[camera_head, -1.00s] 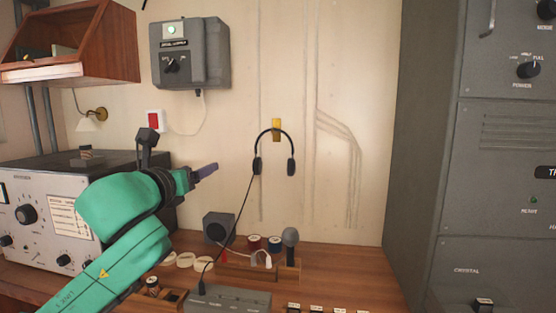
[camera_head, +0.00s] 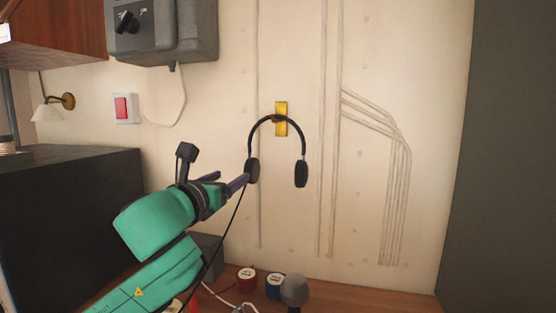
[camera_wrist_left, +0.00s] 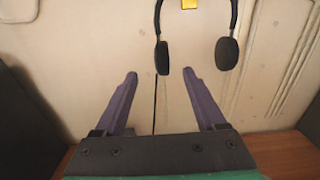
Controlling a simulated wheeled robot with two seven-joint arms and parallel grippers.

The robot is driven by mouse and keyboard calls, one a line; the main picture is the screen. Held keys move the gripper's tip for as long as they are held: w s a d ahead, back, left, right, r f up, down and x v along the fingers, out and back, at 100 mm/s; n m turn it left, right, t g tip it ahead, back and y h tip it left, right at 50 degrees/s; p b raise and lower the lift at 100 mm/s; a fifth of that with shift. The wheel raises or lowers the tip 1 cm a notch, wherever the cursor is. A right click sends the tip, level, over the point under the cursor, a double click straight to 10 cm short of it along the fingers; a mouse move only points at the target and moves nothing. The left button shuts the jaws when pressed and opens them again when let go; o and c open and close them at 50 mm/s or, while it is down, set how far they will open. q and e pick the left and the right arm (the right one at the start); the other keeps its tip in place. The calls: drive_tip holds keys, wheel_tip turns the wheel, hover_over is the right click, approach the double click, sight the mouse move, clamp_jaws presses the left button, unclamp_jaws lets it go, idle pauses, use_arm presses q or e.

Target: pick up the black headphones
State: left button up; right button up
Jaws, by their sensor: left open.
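The black headphones (camera_head: 301,174) hang from a yellow hook (camera_head: 281,112) on the pale wall, with both ear cups hanging down and a cable running from the left cup. My left gripper (camera_head: 230,181) is just left of the left ear cup in the head view. In the left wrist view the headphones (camera_wrist_left: 227,54) are ahead of the fingertips, and the left cup lies between the lines of the two fingers. My left gripper (camera_wrist_left: 161,76) is open and empty there. Whether a finger touches the cup cannot be told. My right gripper is not in view.
A grey wall box (camera_head: 165,32) hangs at the upper left. A dark cabinet (camera_head: 70,200) stands left and a grey one (camera_head: 510,150) right. The wall right of the headphones is clear except for conduits.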

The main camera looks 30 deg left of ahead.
sight(251, 165)
use_arm(q)
drive_tip(key=p+x, duration=0.5)
drive_tip(key=x, duration=0.3)
drive_tip(key=shift+w, duration=0.3)
drive_tip(key=shift+w+a+r, duration=0.1)
drive_tip(key=shift+w+a, duration=0.05)
drive_tip(key=shift+w, duration=0.15)
drive_tip(key=p+x, duration=0.1)
drive_tip(key=x, duration=0.2)
drive_tip(key=shift+w+a+f, duration=0.2)
drive_tip(key=shift+w+f, duration=0.05)
drive_tip(key=shift+w, duration=0.35)
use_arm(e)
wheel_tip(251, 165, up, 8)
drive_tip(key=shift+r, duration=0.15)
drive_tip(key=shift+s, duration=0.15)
use_arm(q)
drive_tip(key=shift+r, duration=0.1)
clamp_jaws()
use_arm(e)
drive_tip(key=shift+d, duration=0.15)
